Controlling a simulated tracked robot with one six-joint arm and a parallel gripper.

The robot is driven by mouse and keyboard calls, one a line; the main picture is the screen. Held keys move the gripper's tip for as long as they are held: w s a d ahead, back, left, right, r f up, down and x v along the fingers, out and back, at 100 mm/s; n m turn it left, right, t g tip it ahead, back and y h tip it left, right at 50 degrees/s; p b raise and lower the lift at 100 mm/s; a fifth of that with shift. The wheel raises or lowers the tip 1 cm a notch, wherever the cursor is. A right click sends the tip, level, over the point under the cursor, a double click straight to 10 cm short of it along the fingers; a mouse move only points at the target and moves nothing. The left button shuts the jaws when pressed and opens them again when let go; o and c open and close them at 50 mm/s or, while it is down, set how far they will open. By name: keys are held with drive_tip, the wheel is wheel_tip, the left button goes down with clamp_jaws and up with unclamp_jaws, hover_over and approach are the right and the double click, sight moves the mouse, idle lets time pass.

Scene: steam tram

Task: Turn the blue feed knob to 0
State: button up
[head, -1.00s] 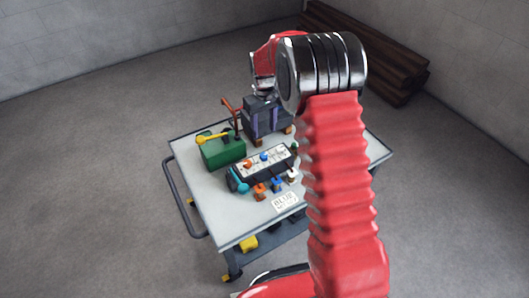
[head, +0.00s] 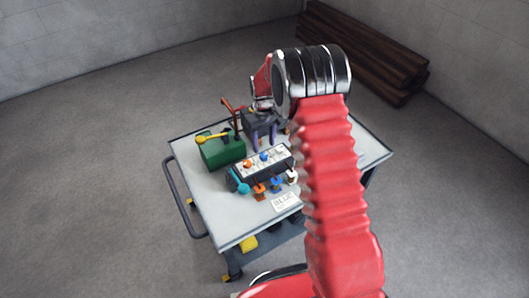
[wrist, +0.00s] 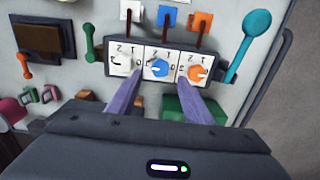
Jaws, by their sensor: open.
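The blue feed knob (wrist: 158,68) is the middle of three dials on a dark control box with a white face (wrist: 180,49), marked 0, 1 and 2. I cannot tell which number its pointer faces. It also shows in the head view (head: 264,157). A white knob (wrist: 122,62) and an orange knob (wrist: 198,74) flank it. My gripper (wrist: 160,82) is open, its two purple fingers reaching toward the box on either side of the blue knob, with nothing between them. The head view shows my gripper (head: 265,147) just behind the box; whether it touches is unclear.
Orange, blue and white levers stand along the box's front edge, with a teal lever (wrist: 248,42) at its end. A green box with a yellow handle (head: 222,150) stands left on the cart. A label card (head: 286,202) lies in front. Timber (head: 365,50) lies on the floor behind.

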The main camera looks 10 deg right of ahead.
sight(264, 154)
wheel_tip(264, 154, down, 6)
drive_tip(key=shift+r, duration=0.1)
drive_tip(key=shift+c, duration=0.5)
drive_tip(key=c, duration=1)
